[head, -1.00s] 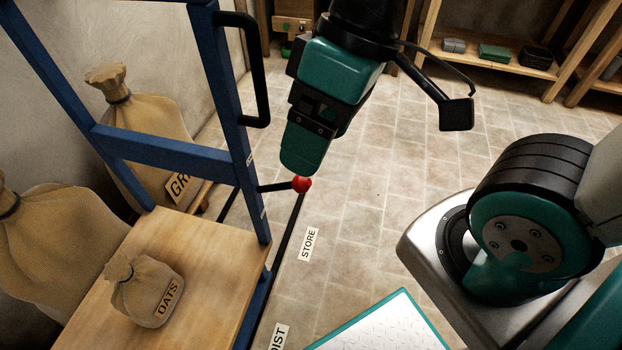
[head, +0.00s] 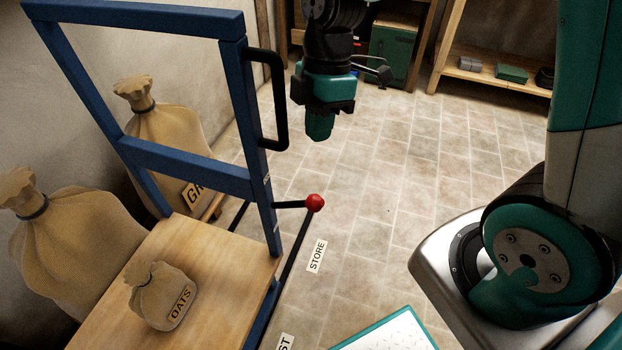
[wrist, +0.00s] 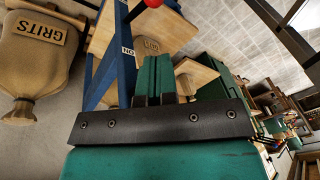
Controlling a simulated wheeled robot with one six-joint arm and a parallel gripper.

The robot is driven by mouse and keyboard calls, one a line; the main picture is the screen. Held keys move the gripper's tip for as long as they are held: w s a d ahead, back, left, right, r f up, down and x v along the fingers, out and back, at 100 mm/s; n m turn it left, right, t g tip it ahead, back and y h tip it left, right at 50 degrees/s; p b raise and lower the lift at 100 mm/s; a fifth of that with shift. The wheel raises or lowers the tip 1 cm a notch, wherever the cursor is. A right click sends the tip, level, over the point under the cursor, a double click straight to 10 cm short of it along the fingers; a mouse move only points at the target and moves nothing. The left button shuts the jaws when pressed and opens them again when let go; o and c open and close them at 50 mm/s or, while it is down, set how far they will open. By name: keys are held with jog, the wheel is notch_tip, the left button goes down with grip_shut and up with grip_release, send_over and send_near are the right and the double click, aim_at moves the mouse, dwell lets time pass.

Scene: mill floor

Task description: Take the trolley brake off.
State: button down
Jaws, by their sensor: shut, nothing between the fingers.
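The trolley has a blue frame (head: 262,205) and a wooden deck (head: 225,265), at the left of the head view. Its brake lever is a black rod with a red ball knob (head: 315,203), sticking out to the right from the near post, roughly level. The knob also shows at the top edge of the wrist view (wrist: 153,3). My gripper (head: 320,132) is shut and empty, apart from the knob and above it in the head picture. Its closed green fingers (wrist: 153,80) show in the wrist view.
A small OATS sack (head: 158,295) stands on the deck. Larger sacks (head: 75,235) stand behind the trolley by the wall. A black handle (head: 279,100) juts from the frame close to my gripper. Shelves (head: 485,70) stand at the back.

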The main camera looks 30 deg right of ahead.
aim_at(311, 197)
jog(key=shift+w+a+f+n+g+p, duration=0.1)
jog(key=shift+w+f+n+g, duration=0.45)
jog(key=shift+n, duration=0.8)
jog(key=shift+w+d+f+n+g+p, duration=0.1)
jog(key=shift+w+f+n, duration=0.2)
jog(key=shift+f+n, duration=0.8)
jog(key=shift+w+a+f+n+g+p, duration=0.1)
jog(key=shift+w+f+n+g, duration=0.3)
jog(key=shift+n, duration=1.25)
jog(key=shift+r, duration=0.1)
jog(key=b+x, duration=0.1)
jog(key=x, duration=0.9)
jog(key=shift+w, duration=0.1)
